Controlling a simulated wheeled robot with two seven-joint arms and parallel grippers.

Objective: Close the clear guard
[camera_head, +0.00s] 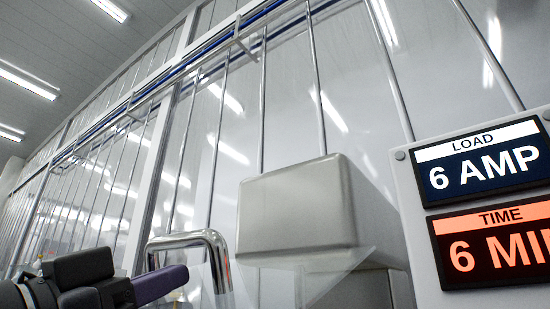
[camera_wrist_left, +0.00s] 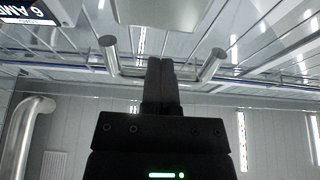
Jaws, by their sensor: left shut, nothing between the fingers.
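The clear guard (camera_head: 325,263) shows as a faint see-through sheet below and in front of a grey box in the head view. Its outline is hard to make out, and I cannot tell how far it stands open. A bent metal handle (camera_head: 212,243) stands at its left. My left gripper (camera_head: 178,276) is shut and empty, low at the left, close to the handle; I cannot tell whether it touches. In the left wrist view, the shut fingers (camera_wrist_left: 160,68) point between two metal posts (camera_wrist_left: 110,55), probably the handle's legs. My right gripper is not in view.
A grey box (camera_head: 297,210) sits behind the sheet. A panel at the right carries a load display (camera_head: 483,161) and a time display (camera_head: 495,243). A tall glazed wall with metal bars and blue rails (camera_head: 200,58) rises behind. A thick bent pipe (camera_wrist_left: 22,125) shows in the wrist view.

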